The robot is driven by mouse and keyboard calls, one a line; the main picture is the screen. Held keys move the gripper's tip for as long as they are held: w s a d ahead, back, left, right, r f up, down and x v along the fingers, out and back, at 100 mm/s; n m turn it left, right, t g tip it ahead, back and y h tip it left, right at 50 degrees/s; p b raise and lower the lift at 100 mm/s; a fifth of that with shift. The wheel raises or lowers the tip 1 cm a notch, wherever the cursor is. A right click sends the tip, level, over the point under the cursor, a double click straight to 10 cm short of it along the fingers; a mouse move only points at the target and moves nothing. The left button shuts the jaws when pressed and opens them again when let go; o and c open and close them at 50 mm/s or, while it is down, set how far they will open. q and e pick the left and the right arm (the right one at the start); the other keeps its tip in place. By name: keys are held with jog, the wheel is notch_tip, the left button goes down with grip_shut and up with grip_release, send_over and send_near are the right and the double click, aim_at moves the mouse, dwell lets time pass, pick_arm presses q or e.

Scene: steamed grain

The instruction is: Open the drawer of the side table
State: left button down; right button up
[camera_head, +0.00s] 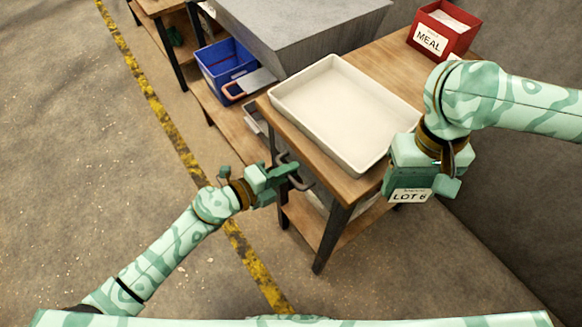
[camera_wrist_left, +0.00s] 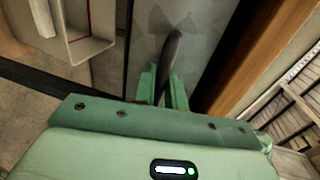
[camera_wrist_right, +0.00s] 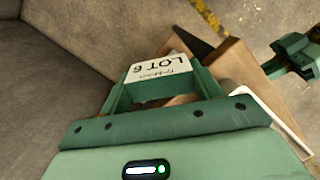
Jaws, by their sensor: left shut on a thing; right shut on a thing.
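The side table (camera_head: 385,60) has a wooden top and dark legs. My left gripper (camera_head: 290,172) is at its front edge, below the top, with its fingers closed around a dark handle (camera_head: 304,183). In the left wrist view the handle (camera_wrist_left: 173,48) rises between the fingers (camera_wrist_left: 163,88) in front of a grey drawer front (camera_wrist_left: 207,62). I cannot tell whether the drawer stands open. My right gripper (camera_wrist_right: 160,92) is shut on a white card marked LOT 6 (camera_wrist_right: 160,68), which also shows in the head view (camera_head: 410,196), right of the table's near corner.
A large white tray (camera_head: 300,93) sits on the table top. A red MEAL box (camera_head: 455,37) stands at the back right. A blue bin (camera_head: 214,62) sits on a low bench beside a grey block (camera_head: 300,40). The floor at left is open, with a yellow line (camera_head: 150,90).

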pick_arm(q)
jog(key=f+v, duration=0.2)
jog(key=v, duration=1.1)
jog(key=a+f+v, duration=0.1)
jog(key=f+v, duration=0.2)
jog(key=v, duration=1)
jog(key=shift+s+a+f+b, duration=0.2)
jog(key=shift+s+a+b, duration=0.1)
jog(key=shift+s+b, duration=0.2)
pick_arm(e)
jog(key=shift+f, duration=0.55)
pick_arm(q)
jog(key=c, duration=1.8)
grip_release()
pick_arm(e)
notch_tip(320, 180, up, 3)
jog(key=p, duration=0.2)
jog(key=shift+s+r+p, duration=0.1)
jog(key=shift+r+p, duration=0.1)
jog(key=shift+p, duration=0.15)
pick_arm(q)
jog(key=v, duration=1.2)
